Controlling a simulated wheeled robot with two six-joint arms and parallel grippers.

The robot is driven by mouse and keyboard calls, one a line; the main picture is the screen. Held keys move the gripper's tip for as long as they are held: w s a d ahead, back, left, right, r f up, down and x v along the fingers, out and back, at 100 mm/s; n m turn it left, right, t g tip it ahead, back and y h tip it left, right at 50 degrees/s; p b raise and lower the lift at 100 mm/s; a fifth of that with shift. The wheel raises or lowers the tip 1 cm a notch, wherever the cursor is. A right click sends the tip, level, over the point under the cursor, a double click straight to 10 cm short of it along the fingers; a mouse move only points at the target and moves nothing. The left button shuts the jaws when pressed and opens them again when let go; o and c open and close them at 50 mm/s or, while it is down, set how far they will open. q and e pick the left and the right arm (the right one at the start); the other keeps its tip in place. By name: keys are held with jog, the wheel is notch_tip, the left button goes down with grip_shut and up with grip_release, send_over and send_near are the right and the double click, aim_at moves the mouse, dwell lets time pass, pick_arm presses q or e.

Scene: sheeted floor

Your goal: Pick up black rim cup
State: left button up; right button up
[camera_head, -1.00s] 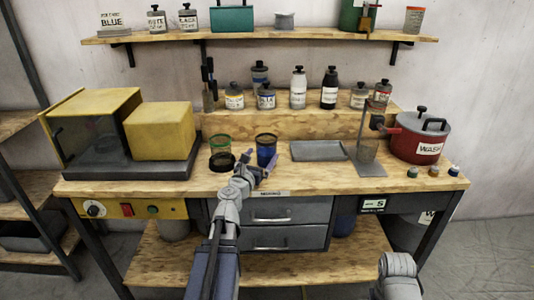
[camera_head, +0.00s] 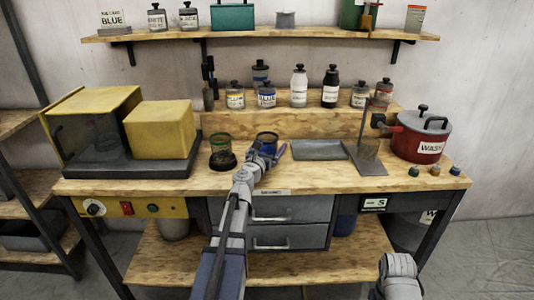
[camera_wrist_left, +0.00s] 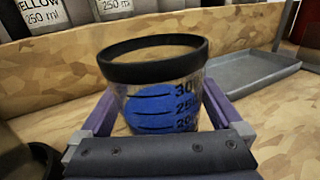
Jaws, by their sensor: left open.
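The black rim cup (camera_wrist_left: 185,108) is a clear measuring cup with dark volume marks and a blue patch. It stands upright on the wooden bench. In the head view it shows (camera_head: 266,138) partly hidden behind my left gripper (camera_head: 268,158). In the left wrist view my left gripper (camera_wrist_left: 160,110) is open, with one finger on each side of the cup. I cannot tell whether the fingers touch it. My right gripper is out of view; only part of my right arm shows at the bottom right.
A green-tinted cup (camera_head: 220,143) stands left of the cup, with a black round item (camera_head: 222,162) at its front. A grey tray (camera_head: 320,150) lies to the right. Labelled bottles (camera_head: 299,88) line the raised ledge behind. A red pot (camera_head: 415,142) stands farther right.

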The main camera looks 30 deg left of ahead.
pick_arm(q)
jog(key=shift+s, duration=0.1)
grip_shut()
notch_tip(320, 180, up, 10)
jog(key=p, duration=1)
dwell(0.3)
jog(key=shift+d, duration=0.1)
